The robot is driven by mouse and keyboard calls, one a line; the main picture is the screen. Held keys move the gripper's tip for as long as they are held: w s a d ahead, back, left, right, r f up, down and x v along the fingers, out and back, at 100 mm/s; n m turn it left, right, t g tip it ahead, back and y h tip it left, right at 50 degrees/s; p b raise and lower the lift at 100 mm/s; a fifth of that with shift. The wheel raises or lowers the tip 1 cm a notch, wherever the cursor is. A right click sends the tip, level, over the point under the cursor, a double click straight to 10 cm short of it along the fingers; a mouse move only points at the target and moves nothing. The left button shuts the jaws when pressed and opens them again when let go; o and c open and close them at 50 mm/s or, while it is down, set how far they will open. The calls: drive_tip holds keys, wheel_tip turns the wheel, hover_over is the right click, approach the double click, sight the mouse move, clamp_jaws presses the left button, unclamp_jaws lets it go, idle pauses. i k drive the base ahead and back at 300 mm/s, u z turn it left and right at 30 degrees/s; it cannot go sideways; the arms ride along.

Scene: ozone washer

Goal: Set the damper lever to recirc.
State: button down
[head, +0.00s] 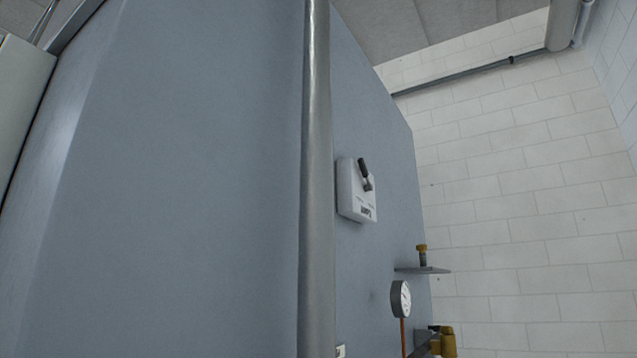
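The damper lever (365,174) is a short dark handle on a white box (353,205) fixed to the blue-grey panel, right of the picture's middle. The lever points up and slightly to the left. The box carries dark lettering along its lower part, too small to read surely, and I cannot tell which end is recirc. My gripper is not in the head view, so its place relative to the lever is hidden.
A vertical grey pipe (315,180) stands left of the box. Below right are a small shelf (424,270) with a brass-topped fitting (422,253), a round gauge (401,299) and brass fittings (447,342). A white block wall (520,200) stands behind.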

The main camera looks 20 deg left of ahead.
sight(369, 187)
drive_tip(key=u, duration=0.5)
drive_tip(key=i, duration=0.85)
drive_tip(key=u, duration=0.45)
